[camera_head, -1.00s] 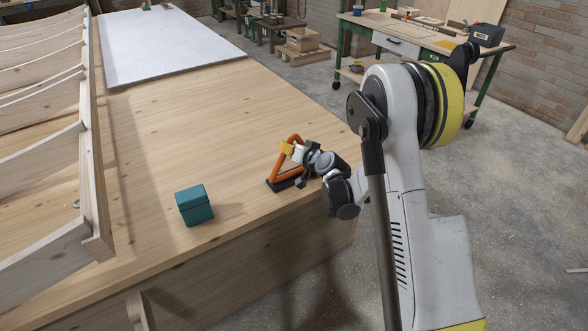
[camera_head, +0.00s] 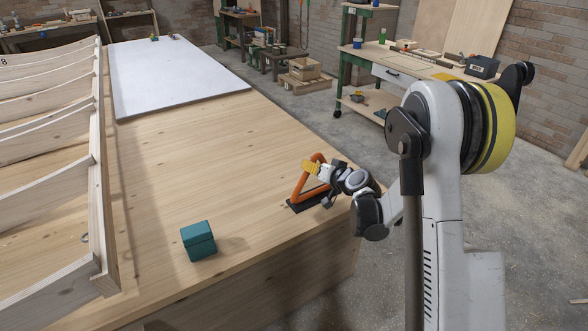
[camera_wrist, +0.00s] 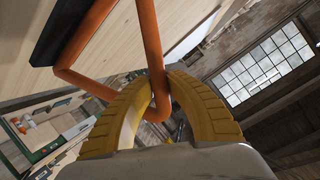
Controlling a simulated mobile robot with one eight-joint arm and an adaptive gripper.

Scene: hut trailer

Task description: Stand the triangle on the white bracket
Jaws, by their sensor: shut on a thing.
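An orange triangle (camera_head: 297,187) with a dark foot (camera_head: 306,203) is near the right edge of the wooden table. My gripper (camera_head: 313,168) has yellow fingertips and is shut on the triangle near its top. In the wrist view my gripper (camera_wrist: 157,90) closes around a corner of the orange triangle (camera_wrist: 150,40), where two bars meet. The dark foot (camera_wrist: 70,25) lies at the top left there. I cannot tell whether the foot touches the tabletop. I cannot make out a white bracket in either view.
A teal box (camera_head: 198,241) sits on the table (camera_head: 225,160), left of the triangle. A wooden ribbed frame (camera_head: 100,200) runs along the left side. A white sheet (camera_head: 170,75) covers the far end, with small items at its back edge. Bare tabletop lies between.

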